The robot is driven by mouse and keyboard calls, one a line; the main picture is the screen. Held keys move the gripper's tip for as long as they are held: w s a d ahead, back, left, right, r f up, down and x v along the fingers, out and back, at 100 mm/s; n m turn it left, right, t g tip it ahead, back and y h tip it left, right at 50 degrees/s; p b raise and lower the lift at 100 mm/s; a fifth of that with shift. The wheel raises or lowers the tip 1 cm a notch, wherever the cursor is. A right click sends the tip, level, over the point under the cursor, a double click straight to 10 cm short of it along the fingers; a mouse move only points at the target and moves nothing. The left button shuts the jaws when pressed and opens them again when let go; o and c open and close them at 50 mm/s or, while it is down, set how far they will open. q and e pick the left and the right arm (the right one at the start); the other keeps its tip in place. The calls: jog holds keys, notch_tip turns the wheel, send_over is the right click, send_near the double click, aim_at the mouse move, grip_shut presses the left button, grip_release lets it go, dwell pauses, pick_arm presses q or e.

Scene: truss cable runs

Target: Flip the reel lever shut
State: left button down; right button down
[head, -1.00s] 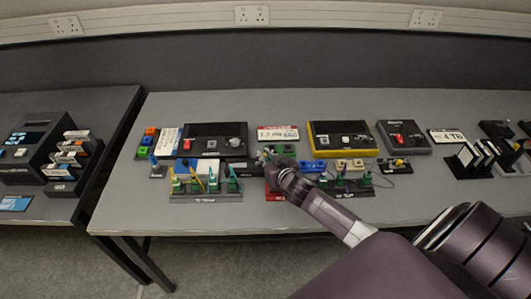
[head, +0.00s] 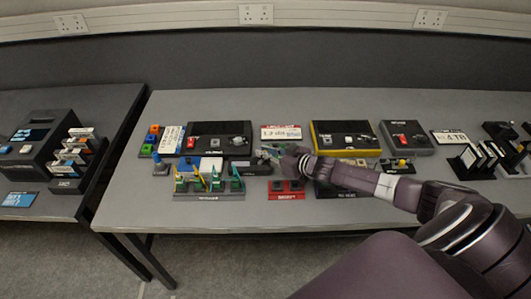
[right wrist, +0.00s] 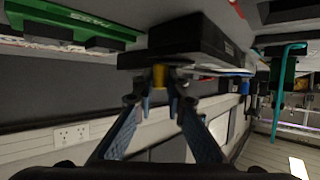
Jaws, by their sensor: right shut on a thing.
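My right gripper (head: 270,152) is over the middle of the front table, at the right end of a low black block (head: 240,168). In the right wrist view its fingertips (right wrist: 160,82) are closed around a small yellow piece (right wrist: 158,75). That piece sits against a black block (right wrist: 190,38) with a pale label, seen upside down. It may be the reel lever, but the hand hides its shape in the head view. I cannot make out the reel or the lever's angle. My left gripper is in neither current view.
A rack with green clips (head: 208,188) stands left of the gripper. A red block (head: 286,189) is in front of it, and a red-topped label card (head: 281,132) behind. Black panels (head: 219,140) and a yellow-edged panel (head: 346,138) line the back. The table's front strip is clear.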

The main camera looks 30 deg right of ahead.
dwell(0.4)
jog(key=c, duration=1.9)
grip_release()
jog(key=shift+c, duration=0.2)
jog(key=shift+s+d+r, duration=0.1)
jog(key=shift+s+d, duration=0.05)
jog(key=shift+s, duration=0.4)
jog(key=v, duration=0.8)
jog(key=shift+s+d+r, duration=0.1)
jog(key=shift+s, duration=0.1)
jog(key=shift+v, duration=1.2)
jog(key=shift+w+r, duration=0.1)
